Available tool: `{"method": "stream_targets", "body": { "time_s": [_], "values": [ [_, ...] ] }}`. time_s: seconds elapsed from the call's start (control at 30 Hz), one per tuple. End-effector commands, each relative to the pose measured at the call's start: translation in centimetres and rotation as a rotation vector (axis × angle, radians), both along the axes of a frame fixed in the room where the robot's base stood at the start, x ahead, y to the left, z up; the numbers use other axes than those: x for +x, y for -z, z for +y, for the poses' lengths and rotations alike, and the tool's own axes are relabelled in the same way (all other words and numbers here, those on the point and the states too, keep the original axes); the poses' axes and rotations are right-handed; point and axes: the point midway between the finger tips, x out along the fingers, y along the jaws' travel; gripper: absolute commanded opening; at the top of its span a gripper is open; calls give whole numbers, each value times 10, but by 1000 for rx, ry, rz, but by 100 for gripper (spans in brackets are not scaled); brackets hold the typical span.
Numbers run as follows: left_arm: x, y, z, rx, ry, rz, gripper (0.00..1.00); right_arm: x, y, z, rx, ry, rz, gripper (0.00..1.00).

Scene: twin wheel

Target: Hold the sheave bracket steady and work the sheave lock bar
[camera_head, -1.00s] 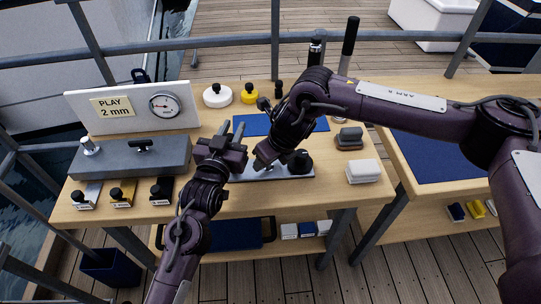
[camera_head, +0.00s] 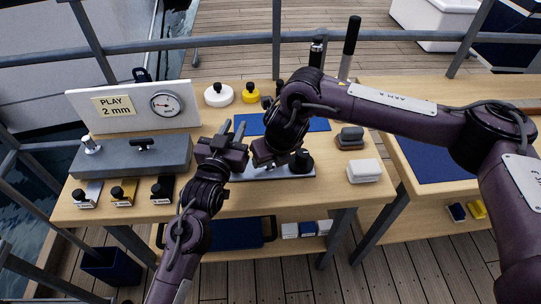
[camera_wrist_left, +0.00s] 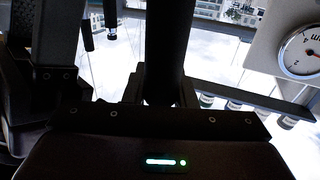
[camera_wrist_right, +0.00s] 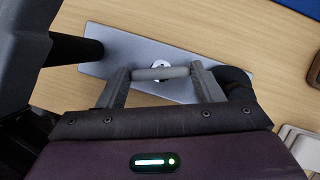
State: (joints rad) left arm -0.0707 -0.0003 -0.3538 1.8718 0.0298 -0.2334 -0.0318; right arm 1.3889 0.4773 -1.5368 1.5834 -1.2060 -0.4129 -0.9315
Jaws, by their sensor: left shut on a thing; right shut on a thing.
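The sheave bracket is a flat grey metal plate (camera_head: 270,173) near the table's front edge, with a black knob (camera_head: 301,161) at its right end. The plate (camera_wrist_right: 115,62) and part of the knob (camera_wrist_right: 232,80) also show in the right wrist view. My right gripper (camera_wrist_right: 160,74) is shut on a short grey bar, apparently the lock bar (camera_wrist_right: 160,73), which lies crosswise between its fingers above the plate. My left gripper (camera_head: 232,130) is beside the plate's left end, shut on a dark upright post (camera_wrist_left: 163,45). Its grip on the bracket is mostly hidden in the head view.
A gauge panel (camera_head: 180,118) reading "PLAY 2 mm" stands behind a grey block (camera_head: 115,160) at left. Several knobbed pieces (camera_head: 124,192) line the front left edge. A white block (camera_head: 364,170) and a grey-brown one (camera_head: 350,138) stand at right. A blue mat (camera_head: 318,125) lies behind.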

Motion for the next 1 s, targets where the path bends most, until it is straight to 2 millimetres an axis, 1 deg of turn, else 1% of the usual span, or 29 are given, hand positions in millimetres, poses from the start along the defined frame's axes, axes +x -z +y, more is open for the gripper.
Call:
{"method": "stream_targets", "body": {
  "time_s": [0.03,0.17,0.2,0.47,0.57,0.67,1.0],
  "values": [
    [0,4,0,3,0,9,1,-1,1,1,2,-2,3,62],
    [0,4,0,3,0,9,1,-1,1,1,2,-2,2,79],
    [0,4,0,3,0,9,1,-1,1,1,1,-2,1,82],
    [0,4,0,3,0,9,1,0,0,0,1,-1,0,82],
    [0,4,0,3,0,9,1,-2,-6,-1,1,-3,0,82],
    [0,4,0,3,0,9,1,-7,-20,-2,3,-3,-1,82],
    [0,4,0,3,0,9,1,-34,-87,-12,1,-4,-3,82]
  ]
}}
